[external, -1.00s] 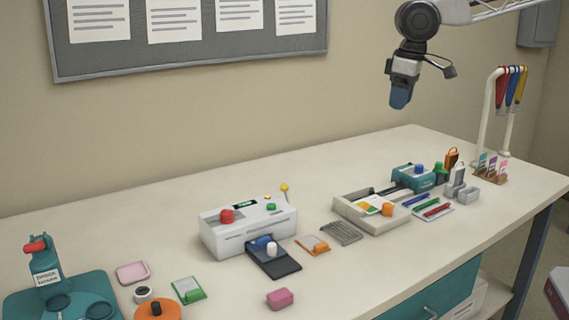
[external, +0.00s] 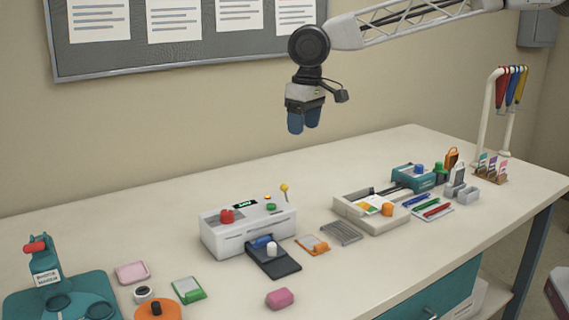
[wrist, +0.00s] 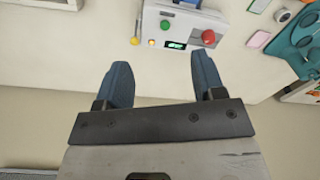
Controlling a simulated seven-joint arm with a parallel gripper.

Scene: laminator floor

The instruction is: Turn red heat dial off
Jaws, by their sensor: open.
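The red heat dial (external: 227,216) sits on the top left of the white laminator (external: 222,240). In the wrist view the dial (wrist: 208,37) is at the right end of the laminator (wrist: 152,22), beyond my fingertips. A small green-lit display (wrist: 176,45) and a green knob (wrist: 166,26) are beside it. My gripper (external: 304,124) is open and empty, high above the table, up and to the right of the laminator. In the wrist view my gripper's two blue fingers (wrist: 159,70) are spread apart with nothing between them.
A yellow-tipped lever (external: 284,188) stands up at the laminator's right rear. The table behind the laminator is clear.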

